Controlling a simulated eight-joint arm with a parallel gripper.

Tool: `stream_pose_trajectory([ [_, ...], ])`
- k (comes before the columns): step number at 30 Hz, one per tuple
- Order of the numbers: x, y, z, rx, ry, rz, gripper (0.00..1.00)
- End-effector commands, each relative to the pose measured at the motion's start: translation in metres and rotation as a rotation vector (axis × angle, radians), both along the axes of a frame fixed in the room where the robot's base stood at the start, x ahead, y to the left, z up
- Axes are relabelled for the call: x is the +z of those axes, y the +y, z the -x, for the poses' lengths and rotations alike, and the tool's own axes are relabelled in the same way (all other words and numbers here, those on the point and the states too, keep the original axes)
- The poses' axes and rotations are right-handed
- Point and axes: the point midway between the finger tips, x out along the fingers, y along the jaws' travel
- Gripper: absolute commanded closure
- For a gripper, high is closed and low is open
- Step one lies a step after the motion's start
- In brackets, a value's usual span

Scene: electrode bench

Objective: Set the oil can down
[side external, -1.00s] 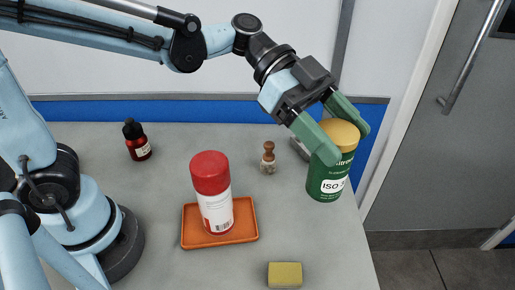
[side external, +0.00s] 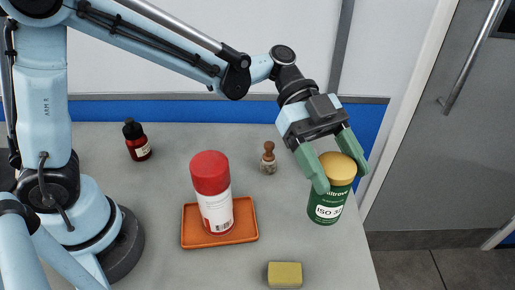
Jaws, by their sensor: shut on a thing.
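The oil can (side external: 329,204) is a green cylinder with a gold cap and a white "ISO 32" label. It is at the right side of the bench in the side external view, upright or nearly so. My gripper (side external: 338,178) has its two green fingers shut on the can, one on each side near the cap. I cannot tell whether the can's base touches the bench or hangs just above it.
A white bottle with a red cap (side external: 212,192) stands on an orange tray (side external: 248,237). The bench's right edge (side external: 370,250) is close to the can.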

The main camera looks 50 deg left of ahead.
Motion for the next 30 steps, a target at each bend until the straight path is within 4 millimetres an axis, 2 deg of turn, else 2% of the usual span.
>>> stream_pose_trajectory([
  [6,-0.023,0.019,-0.034,0.002,0.001,0.002,1.00],
  [13,-0.042,0.035,-0.061,0.002,0.000,0.002,1.00],
  [19,-0.050,0.039,-0.069,0.000,0.001,0.002,1.00],
  [27,-0.083,0.039,-0.068,0.000,0.000,0.002,1.00],
  [30,-0.087,0.039,-0.068,0.000,0.000,0.002,1.00],
])
